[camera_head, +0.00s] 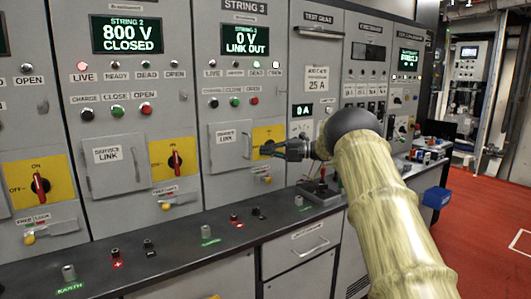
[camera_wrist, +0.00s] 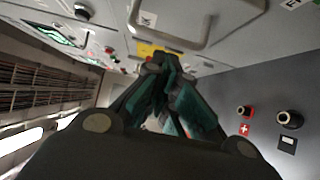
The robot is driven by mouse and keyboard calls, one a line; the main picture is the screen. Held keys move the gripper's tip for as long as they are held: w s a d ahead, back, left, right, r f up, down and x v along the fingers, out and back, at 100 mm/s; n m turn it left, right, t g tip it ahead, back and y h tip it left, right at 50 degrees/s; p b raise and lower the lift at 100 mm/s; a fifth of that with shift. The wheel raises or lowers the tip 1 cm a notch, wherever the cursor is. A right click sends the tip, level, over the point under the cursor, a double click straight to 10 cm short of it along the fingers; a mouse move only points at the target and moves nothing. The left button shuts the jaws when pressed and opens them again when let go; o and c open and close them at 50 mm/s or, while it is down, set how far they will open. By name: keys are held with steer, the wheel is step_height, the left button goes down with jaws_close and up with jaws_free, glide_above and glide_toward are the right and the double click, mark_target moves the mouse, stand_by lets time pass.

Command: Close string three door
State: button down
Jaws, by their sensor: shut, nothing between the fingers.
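The string three door (camera_head: 224,152) is a small grey panel labelled "SERVICE LINK" with a handle (camera_head: 247,146) on its right side. I cannot tell whether it is flush or slightly ajar. The display (camera_head: 246,40) above reads "STRING 3, 0 V, LINK OUT". My gripper (camera_head: 267,149) is shut and empty, just right of the door handle and in front of the yellow switch plate (camera_head: 264,134), partly hiding it. In the wrist view the closed fingertips (camera_wrist: 163,62) are near a large handle (camera_wrist: 188,38); contact cannot be told.
The string two door (camera_head: 106,163) and its red switch (camera_head: 176,161) are to the left. A dark ledge (camera_head: 180,262) with sockets runs below the doors. A joystick box (camera_head: 318,190) stands on it beneath my arm. Red floor (camera_head: 480,220) is open at the right.

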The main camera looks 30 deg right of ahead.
steer(key=w+d, duration=0.1)
steer(key=d, duration=0.7)
steer(key=shift+w+b, duration=0.25)
steer(key=shift+b, duration=0.2)
